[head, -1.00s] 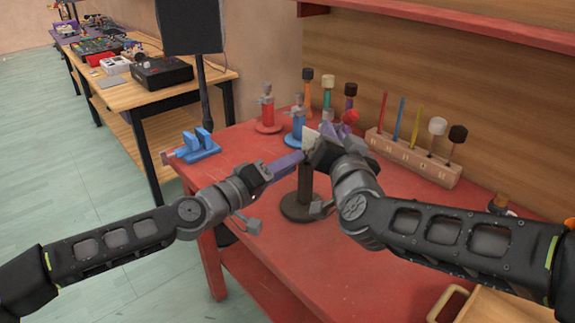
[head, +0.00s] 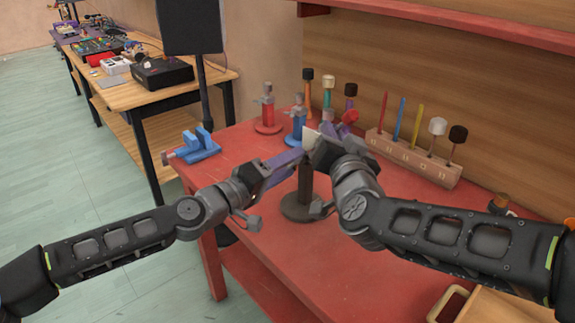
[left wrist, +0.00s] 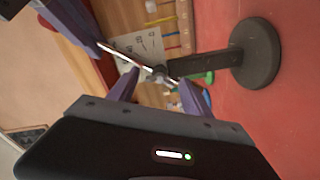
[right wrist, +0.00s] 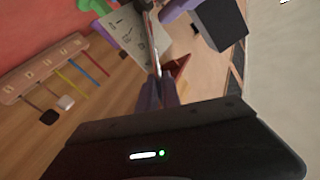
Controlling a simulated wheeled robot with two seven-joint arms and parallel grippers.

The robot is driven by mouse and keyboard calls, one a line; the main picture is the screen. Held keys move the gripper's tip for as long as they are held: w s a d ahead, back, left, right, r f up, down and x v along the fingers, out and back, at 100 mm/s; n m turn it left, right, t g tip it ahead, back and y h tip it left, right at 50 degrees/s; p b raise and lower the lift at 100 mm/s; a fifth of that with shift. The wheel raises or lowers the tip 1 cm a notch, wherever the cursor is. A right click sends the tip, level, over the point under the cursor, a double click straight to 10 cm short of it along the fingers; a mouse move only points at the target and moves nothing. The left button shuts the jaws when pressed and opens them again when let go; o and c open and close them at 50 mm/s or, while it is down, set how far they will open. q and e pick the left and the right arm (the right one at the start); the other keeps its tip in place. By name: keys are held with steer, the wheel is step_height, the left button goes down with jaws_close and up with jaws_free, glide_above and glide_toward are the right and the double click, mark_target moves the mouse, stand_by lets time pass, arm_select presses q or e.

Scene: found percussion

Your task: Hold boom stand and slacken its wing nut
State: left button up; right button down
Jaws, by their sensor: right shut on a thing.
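The boom stand has a dark round base (head: 297,207) on the red table and an upright post (head: 305,180). In the left wrist view the post (left wrist: 200,64) lies sideways, with a small grey clamp (left wrist: 158,73) at its top and a thin boom rod (left wrist: 122,55). The wing nut is too small to pick out. My left gripper (head: 302,155) is open; its purple fingers (left wrist: 155,92) are on either side of the clamp area, and contact is unclear. My right gripper (right wrist: 158,82) is shut on the thin boom rod (right wrist: 155,50); in the head view its wrist partly hides the grip.
A white card (right wrist: 125,30) with symbols stands close behind the grippers. A blue vise (head: 198,147), red (head: 267,115) and blue (head: 298,122) clamp-like stands and a wooden mallet rack (head: 410,157) are behind.

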arm_select(q)
steer(key=shift+s+a, duration=0.1)
steer(key=v, duration=1.1)
steer(key=shift+s+a, duration=0.3)
arm_select(e)
steer(key=c, duration=1.5)
jaws_free()
steer(key=shift+o, duration=0.2)
steer(key=s, duration=1.2)
steer(key=shift+d, duration=0.15)
arm_select(q)
steer(key=shift+a, duration=0.1)
